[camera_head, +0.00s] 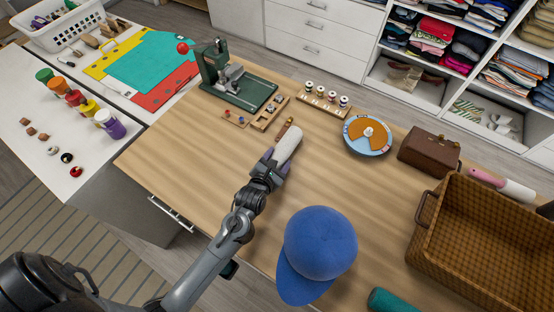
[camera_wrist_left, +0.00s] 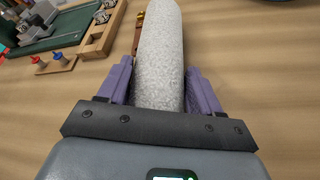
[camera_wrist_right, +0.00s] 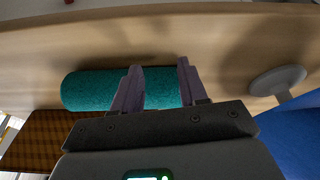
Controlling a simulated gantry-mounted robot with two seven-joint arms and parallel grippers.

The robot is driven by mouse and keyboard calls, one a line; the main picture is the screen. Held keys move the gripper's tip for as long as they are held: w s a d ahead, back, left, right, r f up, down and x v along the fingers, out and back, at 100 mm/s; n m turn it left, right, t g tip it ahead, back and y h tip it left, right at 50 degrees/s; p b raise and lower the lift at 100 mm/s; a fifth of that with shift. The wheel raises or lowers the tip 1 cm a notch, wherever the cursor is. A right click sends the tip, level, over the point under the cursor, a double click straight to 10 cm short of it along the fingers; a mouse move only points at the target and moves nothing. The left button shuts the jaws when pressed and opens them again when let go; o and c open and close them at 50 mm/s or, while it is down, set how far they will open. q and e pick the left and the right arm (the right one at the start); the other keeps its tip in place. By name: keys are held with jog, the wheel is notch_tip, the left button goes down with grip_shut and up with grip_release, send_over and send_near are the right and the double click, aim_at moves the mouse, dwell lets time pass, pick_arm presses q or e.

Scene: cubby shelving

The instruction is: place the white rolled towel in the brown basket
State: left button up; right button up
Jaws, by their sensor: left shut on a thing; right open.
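The white rolled towel (camera_head: 287,146) is in the grip of my left gripper (camera_head: 271,165), over the wooden table. In the left wrist view the towel (camera_wrist_left: 160,55) runs lengthwise between the two purple fingers, its far end pointing away. The brown basket (camera_head: 436,227) is a woven box at the right of the table, well apart from the towel. My right gripper (camera_wrist_right: 158,75) shows in the right wrist view, open, with its fingers in front of a teal roll (camera_wrist_right: 90,90); I cannot tell whether they touch it. The basket's weave (camera_wrist_right: 40,140) also shows there at lower left.
A blue cap (camera_head: 320,243) lies between my left arm and the basket. The teal roll (camera_head: 388,300) is at the near edge. A brown case (camera_head: 429,150), a round blue-orange dial (camera_head: 367,135) and a green press (camera_head: 237,85) stand farther back. The table's middle is clear.

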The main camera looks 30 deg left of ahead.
pick_arm(q)
jog(key=shift+f, duration=0.15)
pick_arm(e)
jog(key=shift+f, duration=0.15)
pick_arm(q)
jog(key=o, duration=1.1)
pick_arm(e)
jog(key=shift+d, duration=0.1)
